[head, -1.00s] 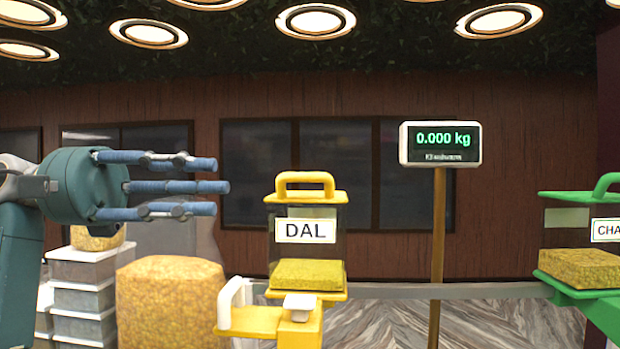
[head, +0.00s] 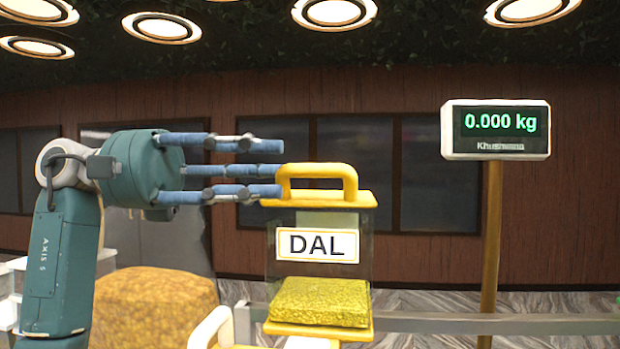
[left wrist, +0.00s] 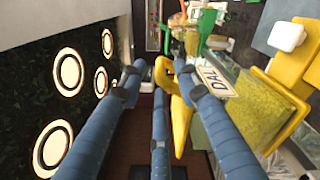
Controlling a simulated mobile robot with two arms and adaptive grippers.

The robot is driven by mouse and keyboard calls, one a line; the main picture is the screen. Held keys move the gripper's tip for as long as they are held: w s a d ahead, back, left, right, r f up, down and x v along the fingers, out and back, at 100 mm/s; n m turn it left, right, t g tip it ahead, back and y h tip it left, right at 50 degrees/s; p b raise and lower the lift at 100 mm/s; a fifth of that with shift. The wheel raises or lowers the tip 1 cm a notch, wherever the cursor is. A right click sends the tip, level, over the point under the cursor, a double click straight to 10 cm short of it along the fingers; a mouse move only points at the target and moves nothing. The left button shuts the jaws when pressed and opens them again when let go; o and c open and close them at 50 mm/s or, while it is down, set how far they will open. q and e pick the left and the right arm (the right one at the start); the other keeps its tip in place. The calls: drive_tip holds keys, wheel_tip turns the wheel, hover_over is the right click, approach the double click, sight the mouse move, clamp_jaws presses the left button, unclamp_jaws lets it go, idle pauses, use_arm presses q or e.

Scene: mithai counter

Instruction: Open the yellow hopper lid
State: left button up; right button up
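The yellow hopper lid (head: 335,199) lies flat on top of the clear hopper labelled DAL (head: 317,245), with an arched yellow handle (head: 318,170) standing up from it. The lid looks closed. My left gripper (head: 268,165) is open, its blue fingers spread and pointing right, with the tips at the left end of the handle. In the left wrist view the handle (left wrist: 179,125) shows between the fingers (left wrist: 160,85); whether any finger touches it I cannot tell. My right gripper is not in view.
A scale display (head: 496,130) reading 0.000 kg stands on a post at the right. A large yellow textured sack or block (head: 155,305) is at the lower left. A grey rail (head: 480,322) runs past the hopper. A green hopper handle (left wrist: 207,22) shows in the left wrist view.

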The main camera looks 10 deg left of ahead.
sight(294, 171)
use_arm(q)
drive_tip(key=d, duration=0.3)
drive_tip(key=w+d, duration=0.1)
drive_tip(key=d, duration=0.2)
drive_tip(key=shift+w+f+b, duration=0.1)
drive_tip(key=shift+f+b, duration=0.1)
drive_tip(key=shift+b, duration=0.15)
drive_tip(key=shift+s+r, duration=0.15)
drive_tip(key=shift+s, duration=0.1)
drive_tip(key=shift+w, duration=0.1)
clamp_jaws()
